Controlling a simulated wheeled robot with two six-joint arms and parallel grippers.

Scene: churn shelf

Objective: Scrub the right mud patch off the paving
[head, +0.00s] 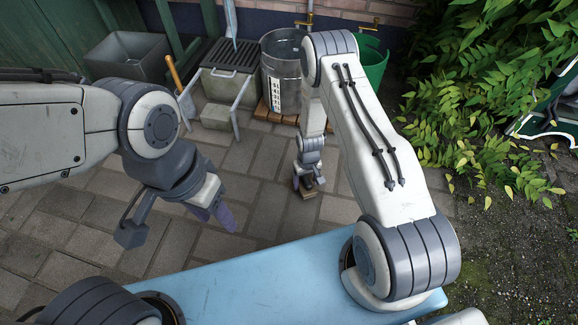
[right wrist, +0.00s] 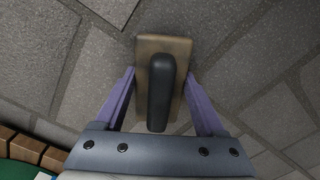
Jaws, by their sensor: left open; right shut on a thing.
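A scrubbing brush (right wrist: 160,85) with a pale wooden block and a dark grey handle sits between the purple fingers of my right gripper (right wrist: 158,92). In the head view my right gripper (head: 307,180) reaches down to the paving, and the brush (head: 307,195) shows small below it at paving height. Whether its bristles touch the ground cannot be seen. The grey paving (head: 255,210) shows no clear mud patch; part of it is hidden by my right arm and the brush. My left gripper (head: 213,212) is open and empty above the paving at left.
A metal churn (head: 283,70) stands on a wooden pallet at the back. Leafy branches (head: 490,100) hang at right. The paving in the middle is open.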

